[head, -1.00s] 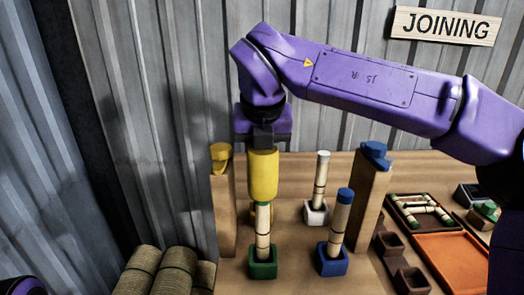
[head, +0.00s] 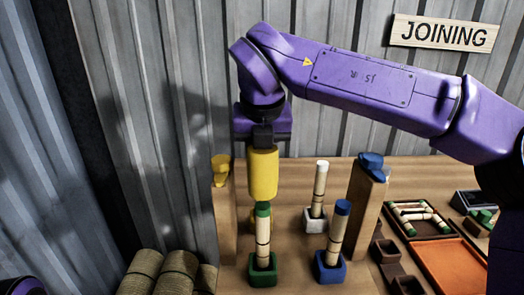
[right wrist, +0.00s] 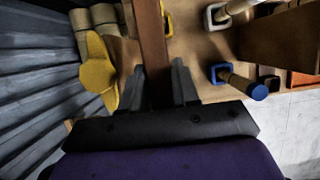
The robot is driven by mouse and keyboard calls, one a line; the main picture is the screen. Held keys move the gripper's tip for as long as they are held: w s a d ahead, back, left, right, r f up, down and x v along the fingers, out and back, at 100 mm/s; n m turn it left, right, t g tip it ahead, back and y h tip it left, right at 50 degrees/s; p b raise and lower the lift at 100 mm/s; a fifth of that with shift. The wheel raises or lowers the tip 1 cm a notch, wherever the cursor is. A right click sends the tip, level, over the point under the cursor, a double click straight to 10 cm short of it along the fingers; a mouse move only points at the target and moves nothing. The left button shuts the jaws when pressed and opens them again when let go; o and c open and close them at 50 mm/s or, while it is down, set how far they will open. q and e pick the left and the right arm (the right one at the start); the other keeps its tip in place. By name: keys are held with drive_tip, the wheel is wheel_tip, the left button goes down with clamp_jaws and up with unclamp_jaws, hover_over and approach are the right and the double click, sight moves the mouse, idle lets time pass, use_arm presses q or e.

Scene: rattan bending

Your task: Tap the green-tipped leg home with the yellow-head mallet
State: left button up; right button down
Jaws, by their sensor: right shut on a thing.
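My right gripper (head: 263,140) is above the bench, shut on the yellow-head mallet. The mallet's yellow head (head: 262,174) hangs upright under the gripper, directly over the green-tipped leg (head: 263,233). The leg's green tip shows just below the head; I cannot tell whether they touch. The leg stands roughly upright in the green socket (head: 262,271). In the right wrist view, a brown bar (right wrist: 151,45), apparently the mallet's handle, lies between the fingers (right wrist: 162,88); the yellow head and the green-tipped leg are hidden there. My left gripper is out of view.
A blue-tipped leg (head: 338,232) in a blue socket and a pale leg (head: 319,190) in a white socket stand to the right. Wooden posts with yellow (head: 221,170) and blue (head: 371,164) tops flank them. An orange tray (head: 449,267) lies right; rattan bundles (head: 178,270) lie left.

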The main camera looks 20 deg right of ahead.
drive_tip(key=shift+r, duration=0.1)
drive_tip(key=shift+r+p, duration=0.25)
drive_tip(key=shift+p, duration=0.15)
drive_tip(key=shift+s, duration=0.15)
idle(0.7)
drive_tip(key=shift+r, duration=0.1)
wheel_tip(320, 180, up, 5)
drive_tip(key=p, duration=0.4)
drive_tip(key=shift+f, duration=0.2)
